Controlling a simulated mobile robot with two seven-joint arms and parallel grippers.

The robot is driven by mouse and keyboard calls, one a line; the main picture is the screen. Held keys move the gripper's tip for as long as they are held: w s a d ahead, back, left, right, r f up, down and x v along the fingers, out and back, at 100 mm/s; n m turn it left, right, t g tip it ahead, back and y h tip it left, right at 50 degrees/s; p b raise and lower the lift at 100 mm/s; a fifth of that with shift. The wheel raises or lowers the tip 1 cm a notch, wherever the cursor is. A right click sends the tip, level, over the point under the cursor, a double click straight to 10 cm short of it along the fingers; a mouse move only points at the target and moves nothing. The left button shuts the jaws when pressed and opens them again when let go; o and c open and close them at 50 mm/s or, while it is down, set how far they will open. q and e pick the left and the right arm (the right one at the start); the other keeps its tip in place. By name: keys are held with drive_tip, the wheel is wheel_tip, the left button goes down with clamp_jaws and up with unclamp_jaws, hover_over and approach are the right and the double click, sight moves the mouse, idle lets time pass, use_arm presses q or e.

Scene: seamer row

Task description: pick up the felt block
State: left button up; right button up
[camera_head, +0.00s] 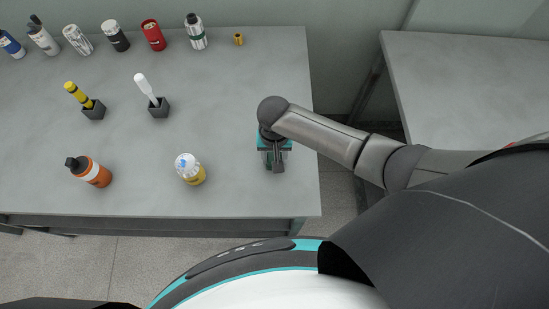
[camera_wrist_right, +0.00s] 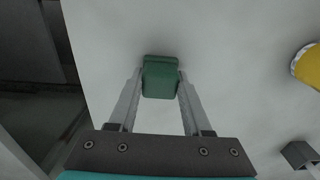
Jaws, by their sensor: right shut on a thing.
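The felt block is a small green block (camera_wrist_right: 161,78) in the right wrist view, between the two fingertips. My right gripper (camera_wrist_right: 160,82) is shut on it, one finger on each side. In the head view my right gripper (camera_head: 275,163) points down over the right end of the grey table (camera_head: 235,130). There the block is hidden or too small to make out. I cannot tell whether the block touches the table. My left gripper is not in view.
A jar with yellow contents (camera_head: 190,169) and an orange bottle (camera_head: 91,172) stand left of my right gripper. Two dark holders (camera_head: 159,109) (camera_head: 94,110) stand behind them. Cans and bottles line the back edge, with a small brass piece (camera_head: 238,39). A second table (camera_head: 470,85) is at right.

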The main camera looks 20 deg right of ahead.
clamp_jaws()
drive_tip(key=shift+r, duration=0.5)
wheel_tip(320, 180, up, 19)
drive_tip(key=p, duration=0.3)
